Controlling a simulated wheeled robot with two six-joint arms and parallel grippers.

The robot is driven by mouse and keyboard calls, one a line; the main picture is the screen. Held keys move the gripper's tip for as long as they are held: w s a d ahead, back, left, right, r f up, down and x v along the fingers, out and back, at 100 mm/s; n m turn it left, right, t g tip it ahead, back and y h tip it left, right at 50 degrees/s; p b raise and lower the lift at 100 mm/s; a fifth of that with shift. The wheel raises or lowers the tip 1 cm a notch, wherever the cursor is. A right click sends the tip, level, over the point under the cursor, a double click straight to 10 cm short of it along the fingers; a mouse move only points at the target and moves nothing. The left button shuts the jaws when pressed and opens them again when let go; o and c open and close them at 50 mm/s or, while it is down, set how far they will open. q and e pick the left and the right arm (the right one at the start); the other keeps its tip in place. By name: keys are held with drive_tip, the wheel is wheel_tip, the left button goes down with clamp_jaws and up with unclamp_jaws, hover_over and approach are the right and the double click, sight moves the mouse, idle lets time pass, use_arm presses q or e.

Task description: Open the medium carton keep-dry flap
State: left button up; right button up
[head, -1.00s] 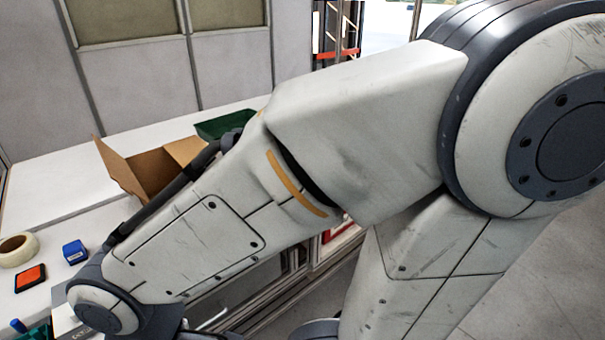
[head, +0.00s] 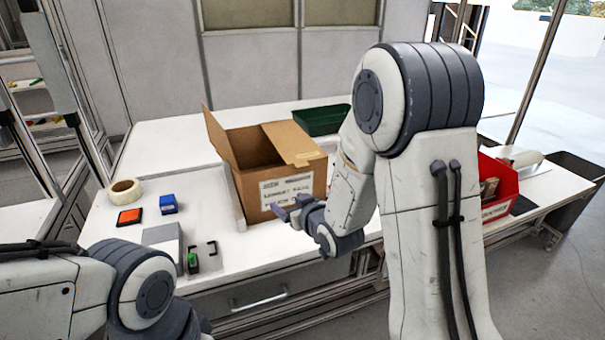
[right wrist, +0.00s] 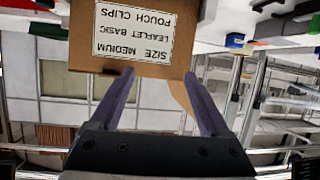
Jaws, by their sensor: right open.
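The medium carton (head: 262,195) is an open brown box on the white table, its front label reading size medium in the right wrist view (right wrist: 120,30). One flap (head: 218,140) stands up at its left. Another flap (head: 292,142), with a small pale label, lies slanted across the right part of the top. I cannot read a keep-dry mark on either. My right gripper (head: 281,208) is in front of the carton's label side. In the right wrist view its fingers (right wrist: 159,74) are apart and empty, near the carton's upper edge; contact is unclear. My left gripper is out of view.
A green bin (head: 322,120) stands behind the carton, and a red bin (head: 497,190) to its right. A tape roll (head: 124,190), orange pad (head: 129,217), blue block (head: 168,204) and grey box (head: 163,240) lie to its left. The table's back left is clear.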

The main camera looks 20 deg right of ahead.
drive_tip(key=w+d+r+m+t+h, duration=0.15)
drive_tip(key=d+t, duration=0.25)
drive_tip(key=d, duration=0.4)
drive_tip(key=shift+y, duration=0.25)
drive_tip(key=w+p, duration=0.1)
drive_tip(key=w, duration=0.9)
drive_tip(key=shift+a, duration=0.1)
clamp_jaws()
idle(0.5)
